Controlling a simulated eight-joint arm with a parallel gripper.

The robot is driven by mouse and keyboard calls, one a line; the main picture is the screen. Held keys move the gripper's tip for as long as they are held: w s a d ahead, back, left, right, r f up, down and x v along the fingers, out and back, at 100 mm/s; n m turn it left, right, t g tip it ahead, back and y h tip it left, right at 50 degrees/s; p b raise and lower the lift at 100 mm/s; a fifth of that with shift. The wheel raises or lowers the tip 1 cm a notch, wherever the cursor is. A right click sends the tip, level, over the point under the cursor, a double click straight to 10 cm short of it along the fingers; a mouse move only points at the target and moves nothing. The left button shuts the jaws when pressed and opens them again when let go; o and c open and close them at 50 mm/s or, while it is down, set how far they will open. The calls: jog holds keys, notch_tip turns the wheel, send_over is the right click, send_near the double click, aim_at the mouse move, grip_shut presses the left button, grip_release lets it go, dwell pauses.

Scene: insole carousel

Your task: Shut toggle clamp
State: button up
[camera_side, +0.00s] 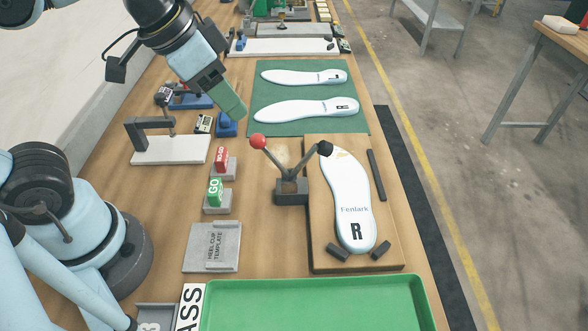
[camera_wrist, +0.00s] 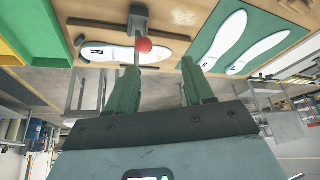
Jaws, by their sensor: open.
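A white right insole (camera_side: 351,200) marked R lies on the board. My gripper (camera_side: 236,108) is above and left of the clamp, with nothing in its green fingers. In the wrist view the fingers of my gripper (camera_wrist: 160,85) are apart, and the red knob (camera_wrist: 143,45) shows between and beyond them.
Two insoles (camera_side: 306,109) lie on a green mat (camera_side: 265,92) behind the clamp. GO (camera_side: 215,190) and NO-GO (camera_side: 221,160) blocks, a heel cup template (camera_side: 213,247) and a gauge stand (camera_side: 150,140) are left. A green tray (camera_side: 320,303) is in front.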

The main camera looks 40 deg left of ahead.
aim_at(253, 137)
jog(key=shift+m+g, duration=0.4)
jog(key=shift+m, duration=0.2)
jog(key=shift+s+d+x, duration=0.15)
jog(key=shift+d+x, duration=0.15)
jog(key=shift+x, duration=1.3)
jog(key=shift+s+d+x, duration=0.15)
jog(key=shift+d+x, duration=0.15)
jog(key=shift+x, duration=1.3)
jog(key=shift+s+d+x, duration=0.15)
jog(key=shift+d+x, duration=0.2)
jog(key=shift+x, duration=1.25)
grip_shut()
